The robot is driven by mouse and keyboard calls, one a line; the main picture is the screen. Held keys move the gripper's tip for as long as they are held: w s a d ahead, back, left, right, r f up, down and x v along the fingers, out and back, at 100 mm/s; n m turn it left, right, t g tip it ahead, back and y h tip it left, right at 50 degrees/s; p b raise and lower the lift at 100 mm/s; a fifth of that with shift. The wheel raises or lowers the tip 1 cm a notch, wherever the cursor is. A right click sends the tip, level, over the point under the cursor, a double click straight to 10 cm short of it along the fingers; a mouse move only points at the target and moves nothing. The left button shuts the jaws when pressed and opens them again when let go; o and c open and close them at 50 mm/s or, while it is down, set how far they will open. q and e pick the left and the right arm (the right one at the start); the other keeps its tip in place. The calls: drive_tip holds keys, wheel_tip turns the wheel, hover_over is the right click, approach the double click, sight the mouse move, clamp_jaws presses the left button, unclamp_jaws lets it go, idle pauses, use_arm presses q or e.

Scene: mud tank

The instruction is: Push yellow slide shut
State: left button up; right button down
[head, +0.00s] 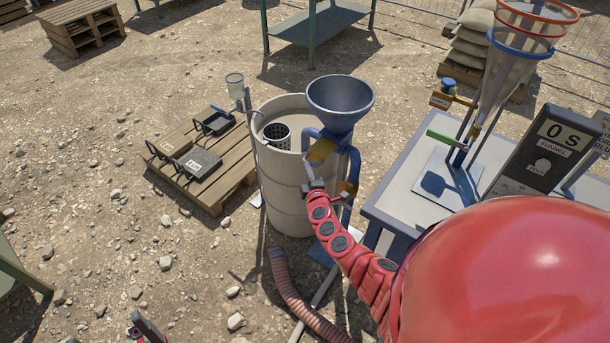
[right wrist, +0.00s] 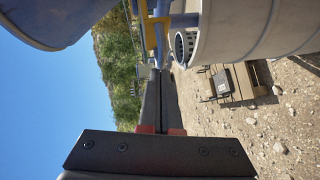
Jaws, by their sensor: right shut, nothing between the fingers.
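The yellow slide (head: 322,150) is a flat plate that juts out below the blue funnel (head: 340,98) over the grey barrel (head: 285,200). In the right wrist view a yellow piece (right wrist: 156,24) shows beside the barrel rim, past my fingertips. My right gripper (head: 308,167) is shut and empty, just below and left of the slide; I cannot tell whether it touches. Its shut fingers (right wrist: 158,72) point toward the barrel in the right wrist view. Part of my left gripper (head: 146,329) shows at the bottom edge; its jaws are unclear.
A black mesh basket (head: 276,137) sits at the barrel's top. A pallet (head: 225,187) with black trays stands left of it. A table (head: 400,196) with a clear cone funnel (head: 508,75) and a timer box (head: 545,152) is to the right. A ribbed hose (head: 293,297) lies in front.

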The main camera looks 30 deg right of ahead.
sight(316, 156)
drive_tip(key=shift+d, duration=0.15)
drive_tip(key=d+b, duration=0.1)
drive_tip(key=w+d+b, duration=0.1)
drive_tip(key=d, duration=0.1)
drive_tip(key=d+b, duration=0.1)
drive_tip(key=b, duration=0.1)
drive_tip(key=shift+w+d+f, duration=0.15)
drive_tip(key=shift+w+f, duration=0.05)
drive_tip(key=shift+w, duration=0.2)
drive_tip(key=shift+d+r, duration=0.15)
drive_tip(key=shift+r, duration=0.1)
